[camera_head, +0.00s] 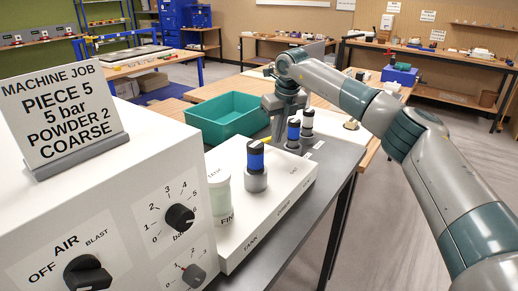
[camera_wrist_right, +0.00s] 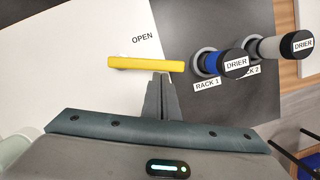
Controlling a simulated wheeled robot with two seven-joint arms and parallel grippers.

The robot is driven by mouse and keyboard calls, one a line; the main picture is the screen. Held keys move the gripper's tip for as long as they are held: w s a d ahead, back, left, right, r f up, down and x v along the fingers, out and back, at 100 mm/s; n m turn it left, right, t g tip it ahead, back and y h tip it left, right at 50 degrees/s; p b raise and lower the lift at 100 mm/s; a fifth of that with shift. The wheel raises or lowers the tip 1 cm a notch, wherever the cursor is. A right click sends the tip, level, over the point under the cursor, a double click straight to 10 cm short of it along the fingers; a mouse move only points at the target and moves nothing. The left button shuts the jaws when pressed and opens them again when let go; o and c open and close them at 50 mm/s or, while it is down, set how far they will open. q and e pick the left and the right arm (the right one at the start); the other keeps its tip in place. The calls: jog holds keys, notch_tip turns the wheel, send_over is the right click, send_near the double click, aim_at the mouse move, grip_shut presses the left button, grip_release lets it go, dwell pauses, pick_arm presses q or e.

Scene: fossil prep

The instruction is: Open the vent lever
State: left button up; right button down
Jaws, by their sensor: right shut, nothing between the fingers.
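The vent lever is a yellow bar (camera_wrist_right: 145,64) in the right wrist view. It lies crosswise over the white panel, just below the printed word OPEN, and its right end reaches over the dark surface. My right gripper (camera_wrist_right: 161,80) is shut and empty, with its fingertips right at the lower side of the bar near its right end. I cannot tell whether they touch it. In the head view my right gripper (camera_head: 278,132) points down beside the teal bin, and the lever is mostly hidden there. My left gripper is not in view.
Drier cartridges stand close right of the lever: a blue one (camera_wrist_right: 218,63) at RACK 1 and a grey one (camera_wrist_right: 268,48) at RACK 2. A teal bin (camera_head: 205,113) stands behind the white tank unit (camera_head: 235,240). The machine with dials (camera_head: 130,170) fills the left front.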

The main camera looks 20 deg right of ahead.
jog(key=shift+w, duration=0.1)
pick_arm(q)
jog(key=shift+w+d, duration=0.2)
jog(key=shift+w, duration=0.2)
pick_arm(e)
jog(key=shift+r, duration=0.1)
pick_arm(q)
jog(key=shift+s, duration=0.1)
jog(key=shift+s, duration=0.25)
